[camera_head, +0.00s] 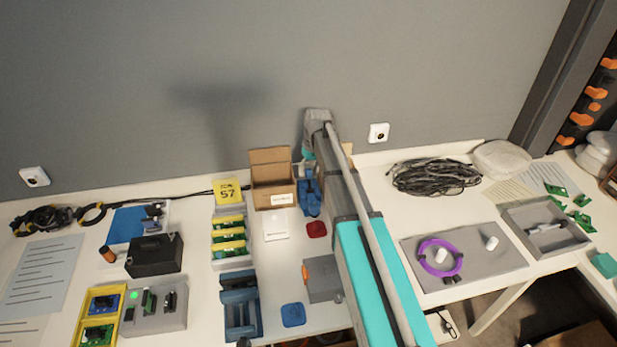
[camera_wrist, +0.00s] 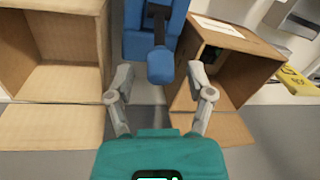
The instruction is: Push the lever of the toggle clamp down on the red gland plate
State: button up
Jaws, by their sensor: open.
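The toggle clamp (camera_head: 309,192) is a blue block on the table near the wall, partly hidden by my arm. In the wrist view the blue clamp body (camera_wrist: 134,42) is at the top. Its dark lever (camera_wrist: 159,25) ends in a blue grip (camera_wrist: 160,66) that points towards my gripper. My gripper (camera_wrist: 160,80) is open, with one finger on each side of the grip and nothing held. I cannot tell whether it touches the grip. A small dark red plate (camera_head: 317,229) lies on the table in front of the clamp, apart from it.
An open carton (camera_head: 270,158) stands left of the clamp; another open carton (camera_wrist: 60,88) is close on its other side. A white card (camera_head: 276,226), a grey box (camera_head: 323,282) and a blue piece (camera_head: 292,315) lie nearby. The wall is close behind.

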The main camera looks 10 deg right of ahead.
jog(key=shift+a+f+b, duration=0.1)
jog(key=shift+f+b, duration=0.25)
jog(key=shift+f, duration=0.2)
grip_shut()
